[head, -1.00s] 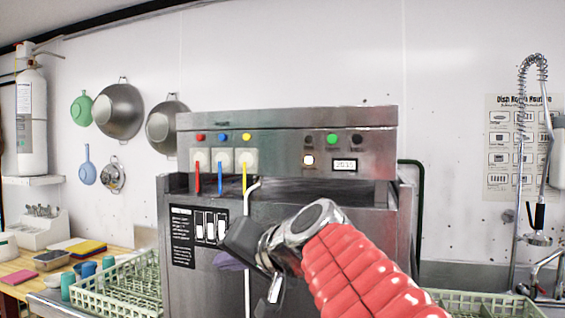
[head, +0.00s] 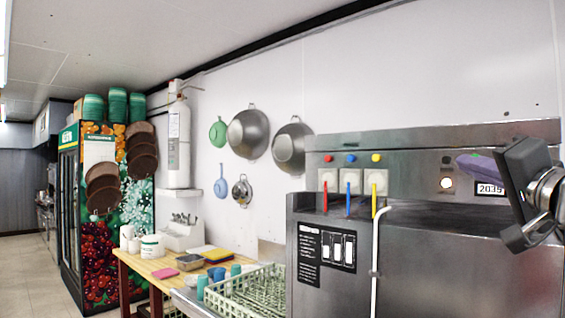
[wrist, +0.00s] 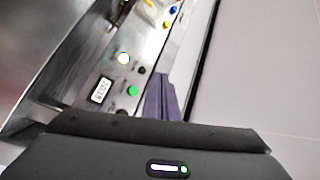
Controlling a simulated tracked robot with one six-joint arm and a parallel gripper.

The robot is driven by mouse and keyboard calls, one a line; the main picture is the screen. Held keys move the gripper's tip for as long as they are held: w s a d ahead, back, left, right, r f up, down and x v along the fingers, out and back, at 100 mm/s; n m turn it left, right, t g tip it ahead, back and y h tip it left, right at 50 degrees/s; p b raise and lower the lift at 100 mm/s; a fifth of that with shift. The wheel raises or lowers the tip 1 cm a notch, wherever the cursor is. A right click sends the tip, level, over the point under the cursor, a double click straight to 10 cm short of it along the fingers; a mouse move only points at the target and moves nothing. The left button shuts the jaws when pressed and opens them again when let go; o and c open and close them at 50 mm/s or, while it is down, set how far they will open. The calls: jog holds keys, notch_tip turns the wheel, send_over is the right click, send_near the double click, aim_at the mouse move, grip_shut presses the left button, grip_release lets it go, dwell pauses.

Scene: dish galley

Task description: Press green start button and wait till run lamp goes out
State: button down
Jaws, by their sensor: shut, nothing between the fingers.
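The green start button (wrist: 132,91) is on the steel dishwasher's front panel in the wrist view; my gripper hides most of it in the head view. The round run lamp (head: 447,184) glows warm white; it is lit in the wrist view too (wrist: 123,58). My gripper (head: 463,160) is shut and empty, its purple fingers in front of the panel at the button row. In the wrist view the fingers (wrist: 161,80) lie just right of the green button. I cannot tell whether they touch the panel.
A digital display (head: 490,188) sits beside the lamp. Red, blue and yellow buttons (head: 351,159) with coloured levers are further left. A green dish rack (head: 258,293) and a wooden table (head: 150,262) stand at left. A patterned fridge (head: 105,225) is beyond.

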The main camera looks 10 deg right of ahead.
jog(key=shift+s+a+r, duration=0.25)
jog(key=shift+s+r, duration=0.2)
jog(key=shift+r, duration=0.05)
jog(key=w+d, duration=0.5)
jog(key=d, duration=0.2)
jog(key=shift+w+f, duration=0.15)
jog(key=shift+w, duration=0.15)
jog(key=shift+w+d, duration=0.1)
jog(key=shift+d, duration=0.1)
dwell(1.9)
jog(key=shift+w+d, duration=0.1)
jog(key=shift+d, duration=0.15)
